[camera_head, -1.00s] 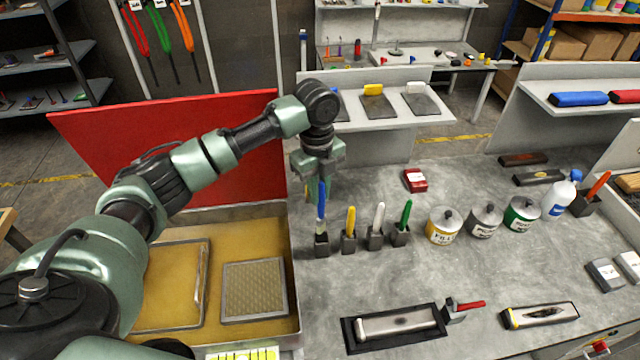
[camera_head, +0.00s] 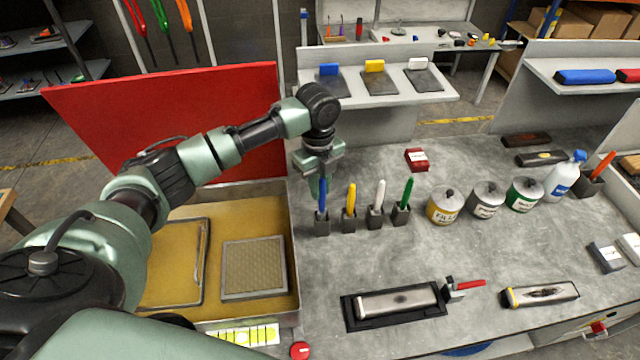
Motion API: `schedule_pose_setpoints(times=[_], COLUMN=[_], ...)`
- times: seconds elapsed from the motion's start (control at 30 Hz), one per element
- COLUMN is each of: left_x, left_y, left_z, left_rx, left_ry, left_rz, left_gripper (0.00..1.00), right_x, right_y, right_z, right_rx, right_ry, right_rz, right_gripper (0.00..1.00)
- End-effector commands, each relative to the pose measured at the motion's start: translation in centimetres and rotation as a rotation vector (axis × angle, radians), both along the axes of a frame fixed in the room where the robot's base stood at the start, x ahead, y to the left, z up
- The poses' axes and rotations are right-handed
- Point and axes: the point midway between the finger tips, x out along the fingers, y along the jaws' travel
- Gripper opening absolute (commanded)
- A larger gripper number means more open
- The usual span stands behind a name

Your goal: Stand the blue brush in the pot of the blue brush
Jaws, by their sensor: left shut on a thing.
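The blue brush (camera_head: 323,194) is upright, with its lower end at the leftmost dark pot (camera_head: 322,226). Whether it rests on the pot's floor cannot be told. My left gripper (camera_head: 321,176) is shut on the top of the blue brush, right above that pot. The fingers partly hide the brush's upper end. My right gripper is not in view.
To the right stand a yellow brush (camera_head: 350,200), a white brush (camera_head: 378,198) and a green brush (camera_head: 404,195) in their own pots. Several tins, such as the yellow one (camera_head: 444,208), stand farther right. The spray tray (camera_head: 293,215) lies left.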

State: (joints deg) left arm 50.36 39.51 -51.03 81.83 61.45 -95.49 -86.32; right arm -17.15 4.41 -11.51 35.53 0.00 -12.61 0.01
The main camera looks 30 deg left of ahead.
Motion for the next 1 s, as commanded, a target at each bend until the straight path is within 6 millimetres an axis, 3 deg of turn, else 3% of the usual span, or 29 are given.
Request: schedule_pose_setpoints(times=[1.0], left_x=[0.0], left_y=[0.0], left_z=[-1.2], left_rx=[-0.001], left_ry=[0.0], left_rz=[0.0], left_gripper=[0.0], right_x=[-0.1], right_y=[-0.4], right_z=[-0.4], right_rx=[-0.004], right_ry=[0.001], right_rz=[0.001], right_gripper=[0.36])
